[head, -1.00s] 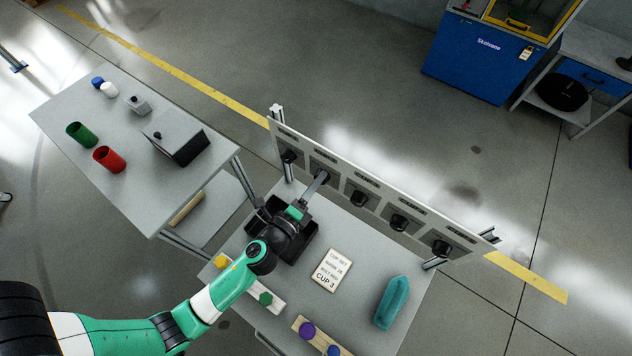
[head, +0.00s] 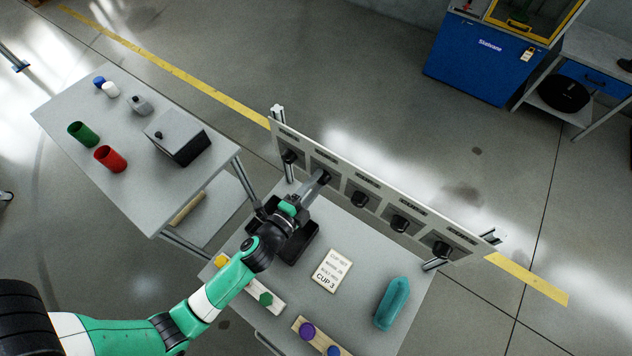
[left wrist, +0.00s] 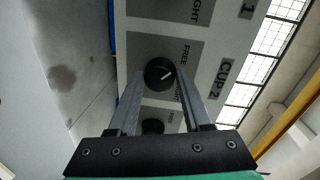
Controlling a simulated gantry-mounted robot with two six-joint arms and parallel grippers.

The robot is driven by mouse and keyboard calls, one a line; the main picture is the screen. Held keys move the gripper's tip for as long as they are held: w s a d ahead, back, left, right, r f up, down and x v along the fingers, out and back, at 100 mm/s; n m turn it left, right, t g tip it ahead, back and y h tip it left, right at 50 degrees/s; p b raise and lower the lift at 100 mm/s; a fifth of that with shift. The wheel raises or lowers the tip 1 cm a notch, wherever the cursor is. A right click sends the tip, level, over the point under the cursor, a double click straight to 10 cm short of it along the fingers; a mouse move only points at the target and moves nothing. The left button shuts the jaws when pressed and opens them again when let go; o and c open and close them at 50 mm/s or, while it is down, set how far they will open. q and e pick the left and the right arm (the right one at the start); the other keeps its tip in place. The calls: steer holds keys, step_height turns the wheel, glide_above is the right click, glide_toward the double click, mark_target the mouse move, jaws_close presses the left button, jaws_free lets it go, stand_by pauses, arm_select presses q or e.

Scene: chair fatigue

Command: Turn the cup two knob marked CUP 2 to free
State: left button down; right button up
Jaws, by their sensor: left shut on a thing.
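The knob marked CUP 2 (left wrist: 160,74) is a black round knob with a white pointer line. It sits on a grey square of the upright panel, with the words FREE and TIGHT beside it. In the left wrist view the pointer slants right and slightly up, toward the FREE side. My left gripper (head: 321,179) reaches the second knob from the left in the head view. Its two grey fingers (left wrist: 160,88) are shut on the knob, one on each side. The fingers hide part of the knob in the head view. My right gripper is not in view.
Other black knobs (head: 399,223) line the panel (head: 381,190). Below the panel, the table holds a black tray (head: 300,247), a CUP 3 card (head: 331,271), a teal object (head: 391,303) and coloured knobs on strips. A side table (head: 75,108) carries cups and a grey box.

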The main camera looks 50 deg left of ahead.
arm_select(q)
steer(key=shift+c, duration=1.7)
jaws_free()
steer(key=b+v, duration=0.3)
steer(key=v, duration=0.8)
steer(key=shift+s, duration=0.35)
